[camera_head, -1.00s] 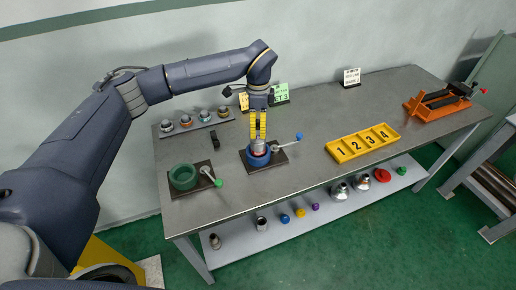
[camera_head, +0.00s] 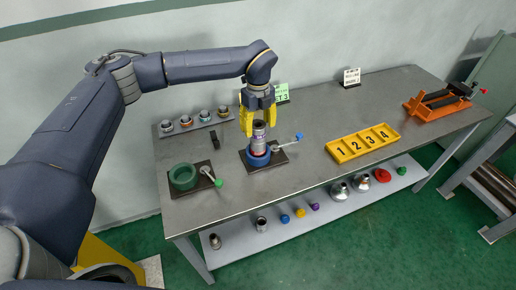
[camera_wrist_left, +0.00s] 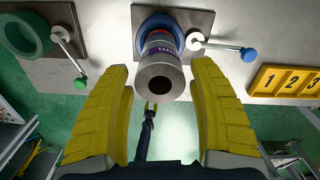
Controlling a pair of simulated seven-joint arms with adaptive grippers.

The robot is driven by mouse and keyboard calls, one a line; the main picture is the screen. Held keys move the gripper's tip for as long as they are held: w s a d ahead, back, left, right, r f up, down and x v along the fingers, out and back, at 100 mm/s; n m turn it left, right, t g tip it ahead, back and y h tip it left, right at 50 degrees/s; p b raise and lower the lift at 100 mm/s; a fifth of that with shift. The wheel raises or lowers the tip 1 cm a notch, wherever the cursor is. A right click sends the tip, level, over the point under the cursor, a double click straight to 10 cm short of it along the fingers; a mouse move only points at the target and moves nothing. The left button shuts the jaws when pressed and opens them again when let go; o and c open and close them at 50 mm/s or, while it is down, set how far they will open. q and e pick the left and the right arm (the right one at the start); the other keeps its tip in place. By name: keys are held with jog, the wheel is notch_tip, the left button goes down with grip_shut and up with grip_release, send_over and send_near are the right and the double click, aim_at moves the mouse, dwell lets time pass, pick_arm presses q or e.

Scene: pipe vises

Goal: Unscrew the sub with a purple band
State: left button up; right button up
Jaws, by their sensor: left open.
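The sub with a purple band (camera_wrist_left: 161,62) is a grey metal cylinder standing upright in the blue vise (camera_head: 258,159). In the left wrist view its open end faces the camera and the purple band with lettering shows below the rim. The sub also shows in the head view (camera_head: 258,138). My left gripper (camera_head: 259,126) is open above the sub, with its yellow fingers spread to either side of its upper end, apart from it.
The blue vise has a blue-knobbed handle (camera_head: 297,137). A green vise (camera_head: 184,177) stands empty at left. Several ringed parts sit on a rack (camera_head: 202,122) behind. A yellow numbered tray (camera_head: 345,155) and an orange stand (camera_head: 430,111) are to the right. The lower shelf holds loose parts.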

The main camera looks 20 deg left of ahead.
pick_arm(q)
jog(key=m, duration=1.4)
jog(key=c, duration=1.1)
jog(key=shift+n, duration=1.2)
jog(key=shift+c, duration=0.3)
jog(key=n, duration=0.7)
jog(key=shift+n, duration=0.3)
jog(key=n, duration=0.4)
